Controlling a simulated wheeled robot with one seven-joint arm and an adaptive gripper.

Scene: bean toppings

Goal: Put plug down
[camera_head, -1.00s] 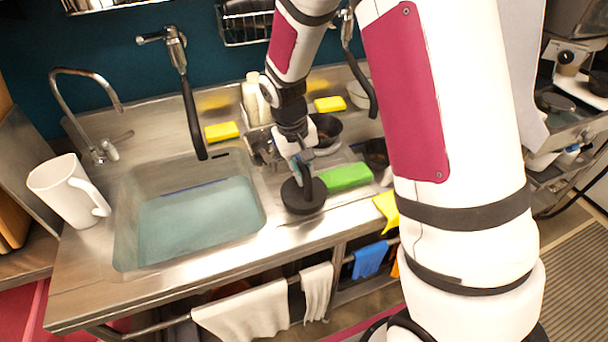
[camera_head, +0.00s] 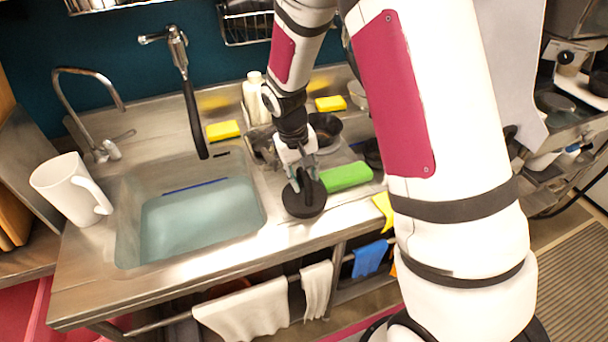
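The plug (camera_head: 304,205) is a dark round disc with an upright handle. It is on the steel counter just right of the water-filled sink (camera_head: 128,235), near the counter's front edge. My gripper (camera_head: 304,175) points down over the plug, at its handle. The fingers look spread apart, with the handle between them. Whether a finger still touches the handle is too small to tell.
A green sponge (camera_head: 348,176) lies close to the right of the plug. Yellow sponges (camera_head: 222,131), a white bottle (camera_head: 256,100) and a dark bowl (camera_head: 325,130) stand behind. A white mug (camera_head: 70,190) stands left of the sink. My arm hides the counter's right side.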

